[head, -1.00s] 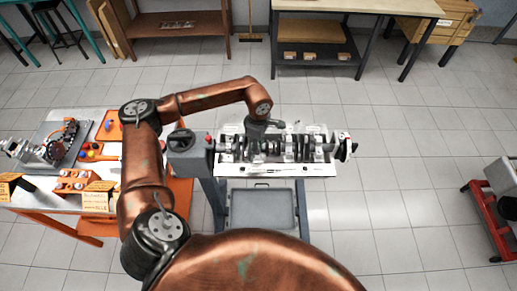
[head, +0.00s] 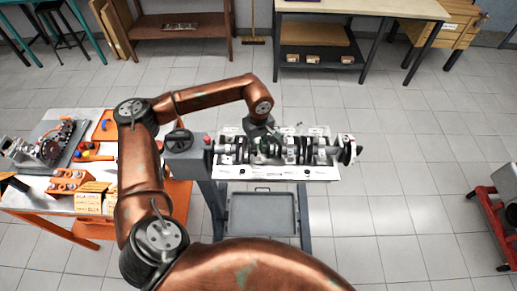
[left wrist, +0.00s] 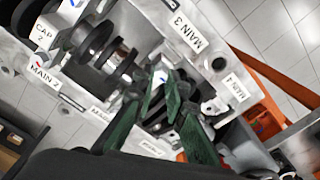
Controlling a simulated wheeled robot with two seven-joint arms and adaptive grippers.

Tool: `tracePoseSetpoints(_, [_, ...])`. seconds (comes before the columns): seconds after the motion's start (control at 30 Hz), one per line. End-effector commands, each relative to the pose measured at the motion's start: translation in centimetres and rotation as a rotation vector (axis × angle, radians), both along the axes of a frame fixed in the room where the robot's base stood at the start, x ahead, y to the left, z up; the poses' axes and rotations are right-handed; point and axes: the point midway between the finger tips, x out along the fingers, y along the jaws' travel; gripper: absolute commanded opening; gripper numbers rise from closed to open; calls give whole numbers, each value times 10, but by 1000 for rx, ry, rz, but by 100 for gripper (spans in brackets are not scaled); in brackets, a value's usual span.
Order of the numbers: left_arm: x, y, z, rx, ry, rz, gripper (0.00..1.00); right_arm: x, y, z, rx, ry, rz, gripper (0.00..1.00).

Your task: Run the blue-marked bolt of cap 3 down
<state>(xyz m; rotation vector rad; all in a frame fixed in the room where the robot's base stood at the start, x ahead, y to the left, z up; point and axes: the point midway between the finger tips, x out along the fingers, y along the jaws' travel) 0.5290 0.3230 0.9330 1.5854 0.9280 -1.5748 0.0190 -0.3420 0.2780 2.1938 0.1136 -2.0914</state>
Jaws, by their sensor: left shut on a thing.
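The engine block (head: 318,173) lies on a stand with the crankshaft (head: 343,152) along it. My left gripper (head: 268,141) reaches down onto the block left of its middle. In the left wrist view its two green fingers (left wrist: 160,88) close around a small spot beside the "MAIN 3" label (left wrist: 180,28). A blue mark (left wrist: 160,76) shows between the fingertips, on the blue-marked bolt of cap 3. The fingers hide most of that bolt and cap, so I cannot tell how deep the bolt sits. My right gripper is not in view.
A grey box with a black knob (head: 180,140) stands at the block's left end. A grey tray (head: 262,214) sits below. An orange-framed table (head: 40,197) with parts is at left, a red cart (head: 490,212) at right. Floor right of the block is clear.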

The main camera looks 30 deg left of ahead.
Motion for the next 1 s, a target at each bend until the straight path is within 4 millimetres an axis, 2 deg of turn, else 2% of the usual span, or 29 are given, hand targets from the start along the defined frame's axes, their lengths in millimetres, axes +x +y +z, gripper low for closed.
tracePoseSetpoints(0.43, [1,-1,4,-3,-3,-10,0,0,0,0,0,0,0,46])
tracePoseSetpoints(0.47, [1,-1,4,-3,-3,-10,13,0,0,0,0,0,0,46])
tracePoseSetpoints(0.7, [0,0,2,-2,-1,-9,30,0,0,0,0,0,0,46])
tracePoseSetpoints(1.0, [0,0,3,-1,-2,-8,30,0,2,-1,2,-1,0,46])
